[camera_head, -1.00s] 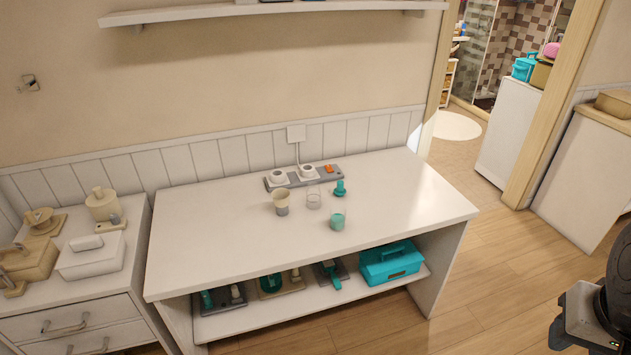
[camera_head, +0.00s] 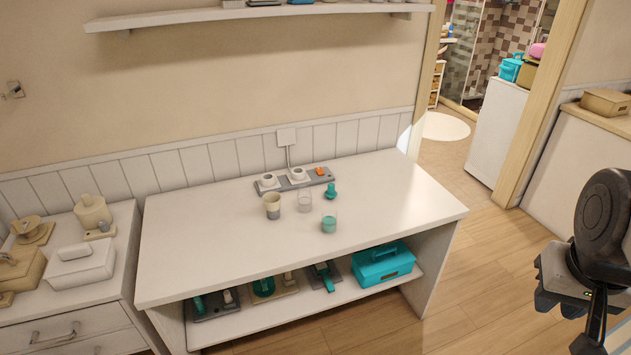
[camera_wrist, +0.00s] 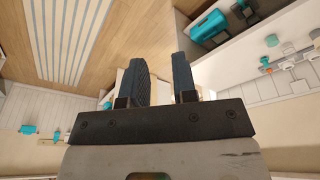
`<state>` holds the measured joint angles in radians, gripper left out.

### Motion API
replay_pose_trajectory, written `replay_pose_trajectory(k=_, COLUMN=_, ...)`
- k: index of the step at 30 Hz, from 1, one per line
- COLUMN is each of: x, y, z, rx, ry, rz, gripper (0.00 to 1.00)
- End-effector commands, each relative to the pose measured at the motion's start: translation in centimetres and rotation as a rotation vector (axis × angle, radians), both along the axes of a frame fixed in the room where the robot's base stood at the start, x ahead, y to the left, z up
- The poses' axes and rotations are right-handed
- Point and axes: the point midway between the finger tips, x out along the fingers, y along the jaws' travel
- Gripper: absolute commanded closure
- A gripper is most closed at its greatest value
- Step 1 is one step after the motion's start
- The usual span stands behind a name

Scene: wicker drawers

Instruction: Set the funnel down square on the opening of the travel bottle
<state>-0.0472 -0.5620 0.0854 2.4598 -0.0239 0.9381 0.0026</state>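Small vessels stand on the white table (camera_head: 200,235). A small teal piece (camera_head: 331,191) with a narrow top and wider base stands at the back right. In front of it is a clear cup with teal contents or a teal lower part (camera_head: 329,224). To their left are a clear glass (camera_head: 304,201) and a beige cup-like piece with a grey lower part (camera_head: 272,206). I cannot tell for sure which are the funnel and the travel bottle. My gripper (camera_wrist: 158,58) shows in the wrist view with its dark fingers apart and nothing between them, away from the tabletop things.
The lower shelf (camera_head: 240,312) holds a teal box (camera_head: 382,265) and tools. Drawers (camera_head: 75,315) stand left. The table's left and front are clear.

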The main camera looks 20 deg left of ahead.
Motion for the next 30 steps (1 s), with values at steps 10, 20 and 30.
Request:
replay_pose_trajectory(k=10, x=8.4, y=4.6, z=1.7, rx=-0.031, ry=0.022, rz=0.146, gripper=0.74)
replay_pose_trajectory(k=20, x=16.1, y=10.7, z=2.0, rx=-0.062, ry=0.04, rz=0.286, gripper=0.74)
replay_pose_trajectory(k=30, x=23.2, y=18.8, z=0.8, rx=-0.096, ry=0.055, rz=0.432, gripper=0.74)
